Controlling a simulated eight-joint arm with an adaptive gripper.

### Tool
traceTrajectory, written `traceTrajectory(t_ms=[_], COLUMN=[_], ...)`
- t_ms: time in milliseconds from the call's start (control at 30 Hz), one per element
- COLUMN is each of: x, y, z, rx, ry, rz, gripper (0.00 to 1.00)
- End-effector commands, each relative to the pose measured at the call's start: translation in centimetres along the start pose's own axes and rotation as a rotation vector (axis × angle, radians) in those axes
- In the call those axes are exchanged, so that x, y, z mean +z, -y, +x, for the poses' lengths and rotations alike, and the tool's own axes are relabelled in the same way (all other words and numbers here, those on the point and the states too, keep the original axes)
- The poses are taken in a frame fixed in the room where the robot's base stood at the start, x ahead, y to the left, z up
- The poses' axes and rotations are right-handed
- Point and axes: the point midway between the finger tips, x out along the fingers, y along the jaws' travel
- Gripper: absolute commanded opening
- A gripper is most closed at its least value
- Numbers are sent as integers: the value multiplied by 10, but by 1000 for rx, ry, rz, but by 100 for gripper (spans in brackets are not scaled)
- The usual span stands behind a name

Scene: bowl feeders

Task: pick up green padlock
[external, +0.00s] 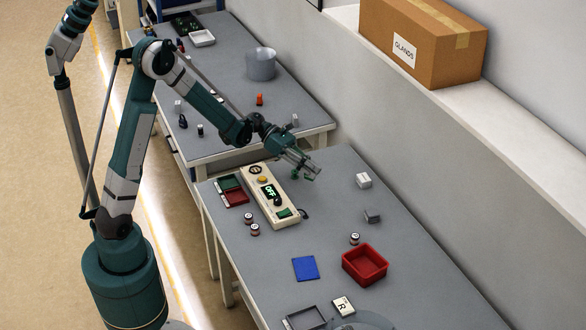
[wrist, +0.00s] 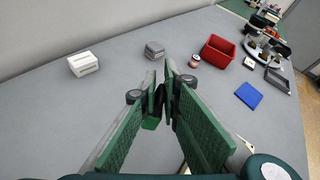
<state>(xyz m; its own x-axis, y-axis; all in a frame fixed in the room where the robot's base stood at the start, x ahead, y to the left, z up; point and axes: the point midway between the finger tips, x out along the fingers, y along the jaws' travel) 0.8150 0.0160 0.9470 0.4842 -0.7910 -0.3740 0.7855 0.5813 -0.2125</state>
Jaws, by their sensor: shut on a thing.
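My gripper (external: 312,172) is at the far end of the near table, just right of the beige control box. It points down and right, and it also shows in the wrist view (wrist: 160,92). Its fingers are shut on the green padlock (wrist: 151,123), whose small green body shows low between the fingertips. The dark part between the tips seems to be its shackle. In the external view a bit of green (external: 296,175) shows under the fingers. Most of the padlock is hidden by the fingers. I cannot tell whether it touches the table.
The beige control box (external: 257,184) with an OFF display stands left of my gripper. A white block (external: 363,180), a grey block (external: 372,216), a red bin (external: 350,270) and a blue plate (external: 305,268) lie nearer the camera.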

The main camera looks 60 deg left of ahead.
Motion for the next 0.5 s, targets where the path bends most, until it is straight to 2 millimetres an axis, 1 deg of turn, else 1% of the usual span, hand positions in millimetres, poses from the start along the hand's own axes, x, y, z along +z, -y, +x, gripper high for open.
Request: traceTrajectory(t_ms=[33, 167, 500], x=[6, 12, 13], y=[1, 2, 3], z=[-2, -5, -5], rx=[0, 0, 0], ry=[0, 0, 0], rz=[0, 0, 0], gripper=[0, 0, 0])
